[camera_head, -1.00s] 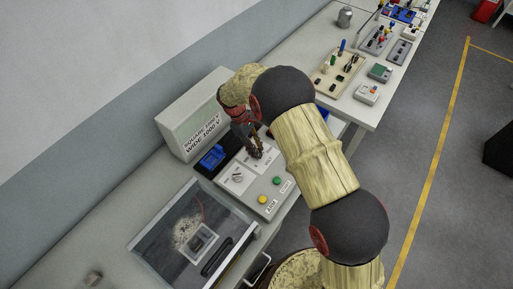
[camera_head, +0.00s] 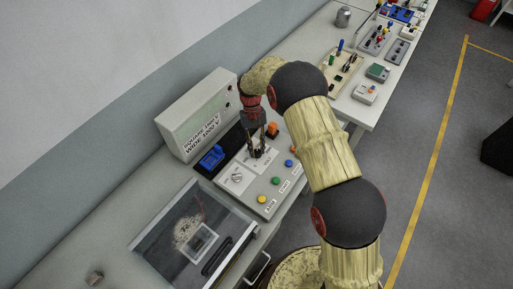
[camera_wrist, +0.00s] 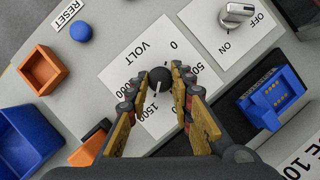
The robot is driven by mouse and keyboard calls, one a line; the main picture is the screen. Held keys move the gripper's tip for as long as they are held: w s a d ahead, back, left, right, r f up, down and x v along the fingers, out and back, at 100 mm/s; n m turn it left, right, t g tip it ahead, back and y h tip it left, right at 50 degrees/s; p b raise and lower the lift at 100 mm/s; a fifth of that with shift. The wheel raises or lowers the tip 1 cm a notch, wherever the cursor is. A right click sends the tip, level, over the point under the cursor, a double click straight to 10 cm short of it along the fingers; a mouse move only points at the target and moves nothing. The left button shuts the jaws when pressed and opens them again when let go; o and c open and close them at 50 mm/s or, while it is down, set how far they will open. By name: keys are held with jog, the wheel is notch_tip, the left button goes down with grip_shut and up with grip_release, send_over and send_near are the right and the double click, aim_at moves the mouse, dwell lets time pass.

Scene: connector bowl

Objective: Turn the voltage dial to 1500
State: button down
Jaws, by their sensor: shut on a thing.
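The voltage dial (camera_wrist: 160,77) is a black round knob on a white card (camera_wrist: 143,55) marked VOLT. Its white mark points down and slightly left in the wrist view, toward the side of the printed 1500 (camera_wrist: 138,114). Part of the scale between 500 and 1500 is hidden by a finger. My gripper (camera_wrist: 158,78) has its fingers on either side of the knob and is shut on it. In the head view my gripper (camera_head: 257,152) reaches down onto the panel (camera_head: 240,203), where the dial is mostly covered.
A silver ON/OFF switch (camera_wrist: 236,14), a blue connector (camera_wrist: 270,96), a blue RESET button (camera_wrist: 81,31) and an orange square socket (camera_wrist: 43,69) lie around the dial. A grey box (camera_head: 196,115) stands behind the panel. A clear-lidded tray (camera_head: 160,213) lies to the left.

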jog(key=shift+m, duration=0.6)
jog(key=c, duration=1.6)
grip_release()
jog(key=shift+o, duration=0.2)
jog(key=shift+r, duration=0.1)
jog(key=d+v, duration=0.1)
jog(key=v, duration=1)
jog(key=shift+w+a+r, duration=0.3)
jog(key=shift+w+r, duration=0.05)
